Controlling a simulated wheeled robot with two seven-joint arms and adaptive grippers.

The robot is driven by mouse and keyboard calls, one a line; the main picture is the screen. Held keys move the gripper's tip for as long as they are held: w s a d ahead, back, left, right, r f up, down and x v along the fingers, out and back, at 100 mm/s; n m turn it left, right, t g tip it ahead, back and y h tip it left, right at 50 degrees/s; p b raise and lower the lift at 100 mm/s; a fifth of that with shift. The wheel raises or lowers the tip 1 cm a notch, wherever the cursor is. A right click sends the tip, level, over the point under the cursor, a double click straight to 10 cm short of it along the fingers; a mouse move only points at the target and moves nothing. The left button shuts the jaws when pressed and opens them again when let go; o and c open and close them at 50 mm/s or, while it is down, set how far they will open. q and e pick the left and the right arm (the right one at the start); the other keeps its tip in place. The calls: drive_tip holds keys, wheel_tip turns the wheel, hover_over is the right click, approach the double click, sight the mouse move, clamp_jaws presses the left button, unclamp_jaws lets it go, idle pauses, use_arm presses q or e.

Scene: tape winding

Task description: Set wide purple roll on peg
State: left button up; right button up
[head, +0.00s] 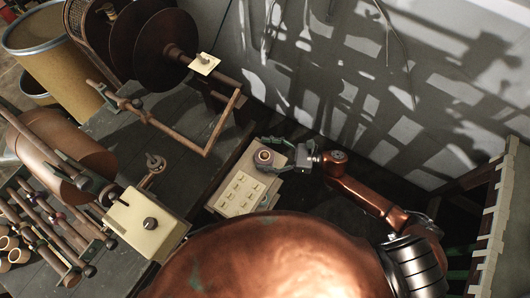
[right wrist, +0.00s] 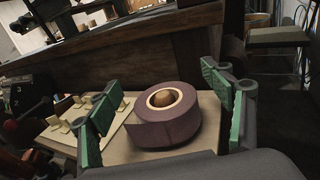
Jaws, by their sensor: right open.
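The wide purple roll (head: 263,164) has a pale core ring and lies flat on a light board (right wrist: 60,147). It also shows in the right wrist view (right wrist: 172,130). My right gripper (head: 272,154) is open, with its green fingers apart on either side of the roll in the right wrist view. Something round and brown shows inside the core; I cannot tell whether it is a peg. A cream plate (head: 240,193) with several small raised cream pieces lies beside the roll. My left gripper is not in view.
A dark bench (head: 175,165) carries a winding machine with large brown discs (head: 152,46) and a bent rod frame (head: 228,118). A cream box with a dark knob (head: 145,222) stands at lower left. Tan drums (head: 58,65) stand at upper left. A grey wall rises behind.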

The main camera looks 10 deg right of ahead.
drive_tip(key=shift+s+d, duration=0.1)
drive_tip(key=shift+d, duration=0.15)
drive_tip(key=v, duration=1.1)
drive_tip(key=shift+d, duration=0.25)
drive_tip(key=shift+f, duration=0.1)
